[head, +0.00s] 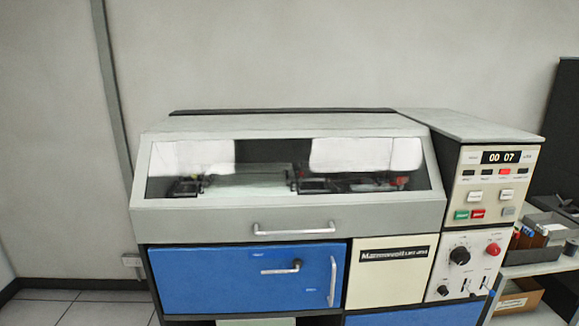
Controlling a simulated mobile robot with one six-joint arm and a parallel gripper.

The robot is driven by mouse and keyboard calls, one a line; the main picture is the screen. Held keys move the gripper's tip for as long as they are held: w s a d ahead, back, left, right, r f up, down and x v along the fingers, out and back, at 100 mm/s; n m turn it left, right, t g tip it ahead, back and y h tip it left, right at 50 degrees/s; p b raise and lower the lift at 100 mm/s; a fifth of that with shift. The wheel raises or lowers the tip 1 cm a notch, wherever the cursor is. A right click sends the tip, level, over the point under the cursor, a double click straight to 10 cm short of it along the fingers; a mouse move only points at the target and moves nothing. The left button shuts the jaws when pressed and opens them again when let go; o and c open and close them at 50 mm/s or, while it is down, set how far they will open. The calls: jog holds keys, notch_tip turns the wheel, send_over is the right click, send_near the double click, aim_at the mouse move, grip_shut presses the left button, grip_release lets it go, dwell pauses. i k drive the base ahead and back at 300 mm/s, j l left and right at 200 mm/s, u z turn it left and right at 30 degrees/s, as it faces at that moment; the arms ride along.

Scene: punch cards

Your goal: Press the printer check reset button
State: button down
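A large grey printer cabinet (190,222) with a slanted window stands against the wall. On its right side is a cream control panel (470,165) with a display reading "00 07" (501,157) and a row of small indicators, one lit red (504,171). Below are two pale buttons (475,196) (506,195), a green button (461,215), a red button (478,213) and a grey one (508,211). Their labels are too small to read, so I cannot tell which is the check reset button. My gripper is not in view.
A lower panel (440,283) has a black knob (459,256), a red knob (493,249) and small switches. A bar handle (295,231) and a blue door (205,280) are at the front. A shelf with trays (540,240) stands close on the right. Floor (80,308) shows at lower left.

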aim_at(508, 211)
jog(key=z, duration=1.35)
